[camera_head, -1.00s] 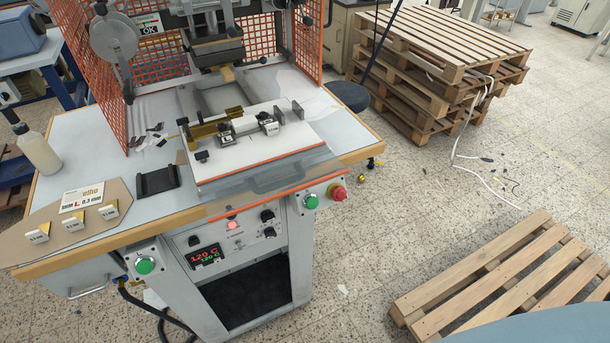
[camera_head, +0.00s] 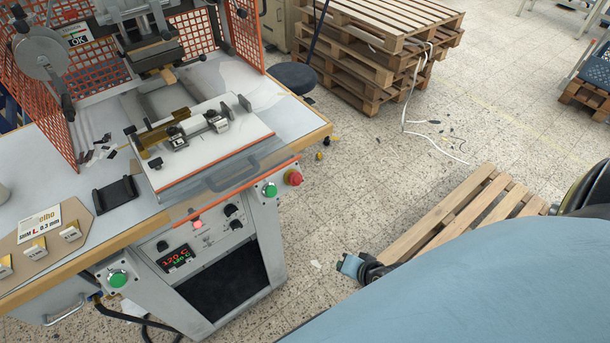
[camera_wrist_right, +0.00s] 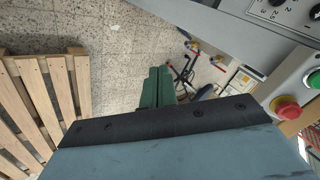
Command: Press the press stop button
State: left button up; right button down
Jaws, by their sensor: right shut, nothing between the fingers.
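The press stop button is a red mushroom knob (camera_head: 293,178) on a yellow collar, at the right end of the press's front edge. It also shows at the right side of the right wrist view (camera_wrist_right: 287,110). My right gripper (camera_head: 348,264) is shut and empty, to the right of and lower in the picture than the red knob, apart from it. Its closed fingers show in the wrist view (camera_wrist_right: 157,86). A green button (camera_head: 270,190) sits just left of the red knob. My left gripper is not in view.
The foil stamping press stands on a wood-edged table (camera_head: 60,270). Another green button (camera_head: 118,279) is at the front left. A low wooden pallet (camera_head: 440,215) lies on the floor behind my right arm. A pallet stack (camera_head: 375,50) stands at the back.

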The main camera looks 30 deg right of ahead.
aim_at(298, 180)
jog(key=w+r+m+t+p, duration=0.1)
jog(key=w+r+m+t, duration=0.1)
jog(key=r, duration=0.9)
jog(key=w+d+r+m+t+y+p, duration=0.1)
jog(key=w+r+m+t, duration=0.1)
jog(key=r, duration=0.9)
jog(key=w+m, duration=0.1)
jog(key=w, duration=0.1)
jog(key=shift+w+d+r+m, duration=0.2)
jog(key=shift+w+r+m, duration=0.1)
jog(key=shift+w+r, duration=0.1)
jog(key=x, duration=1.4)
jog(key=shift+r+b, duration=0.1)
jog(key=shift+b, duration=0.3)
